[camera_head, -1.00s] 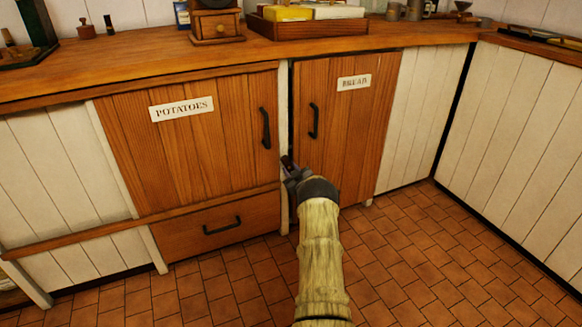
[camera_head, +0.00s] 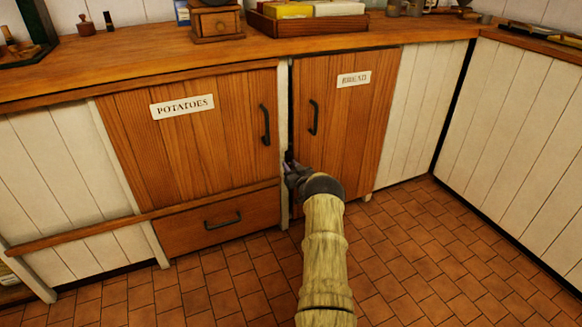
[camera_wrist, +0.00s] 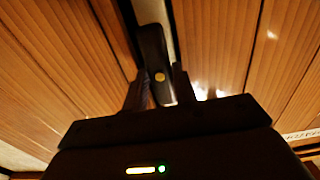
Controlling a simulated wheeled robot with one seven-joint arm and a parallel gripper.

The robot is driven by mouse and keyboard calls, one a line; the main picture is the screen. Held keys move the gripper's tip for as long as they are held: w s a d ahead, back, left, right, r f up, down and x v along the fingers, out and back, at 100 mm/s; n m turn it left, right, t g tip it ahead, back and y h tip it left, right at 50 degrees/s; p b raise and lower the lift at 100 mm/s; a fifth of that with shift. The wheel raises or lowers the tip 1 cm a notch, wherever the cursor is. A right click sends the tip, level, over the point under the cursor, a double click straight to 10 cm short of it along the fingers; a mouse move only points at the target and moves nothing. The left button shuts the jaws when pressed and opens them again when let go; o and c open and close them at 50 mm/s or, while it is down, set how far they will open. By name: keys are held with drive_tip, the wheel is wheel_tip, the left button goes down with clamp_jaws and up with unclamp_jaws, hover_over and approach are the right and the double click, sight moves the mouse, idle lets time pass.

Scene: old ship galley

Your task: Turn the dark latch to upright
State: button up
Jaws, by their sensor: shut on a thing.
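The dark latch (camera_wrist: 152,48) shows in the wrist view as a dark rounded bar with a brass-coloured dot. It lies nearly in line with the pale strip between the two wooden doors. My gripper (camera_wrist: 158,88) has one finger on each side of its near end and is shut on it. In the head view my gripper (camera_head: 292,170) is at the pale post between the potatoes door and the bread door. Only a small dark tip of the latch (camera_head: 289,156) shows there, looking about upright; the rest is hidden by my gripper.
The potatoes door (camera_head: 190,140) and bread door (camera_head: 350,130) look closed, each with a dark handle near the post. A drawer (camera_head: 220,222) is at lower left. The counter (camera_head: 150,55) above holds a grinder and a tray. The tiled floor (camera_head: 430,250) is clear.

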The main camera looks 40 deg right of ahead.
drive_tip(key=shift+s+f, duration=0.1)
drive_tip(key=shift+f, duration=0.15)
drive_tip(key=o, duration=1)
drive_tip(key=shift+c, duration=0.2)
drive_tip(key=shift+r, duration=0.15)
drive_tip(key=shift+s+a+r+p, duration=0.1)
drive_tip(key=shift+s+r+p, duration=0.05)
drive_tip(key=shift+s+p, duration=0.35)
drive_tip(key=p+v, duration=0.6)
drive_tip(key=v, duration=1)
drive_tip(key=shift+s+a, duration=0.1)
drive_tip(key=shift+a, duration=0.05)
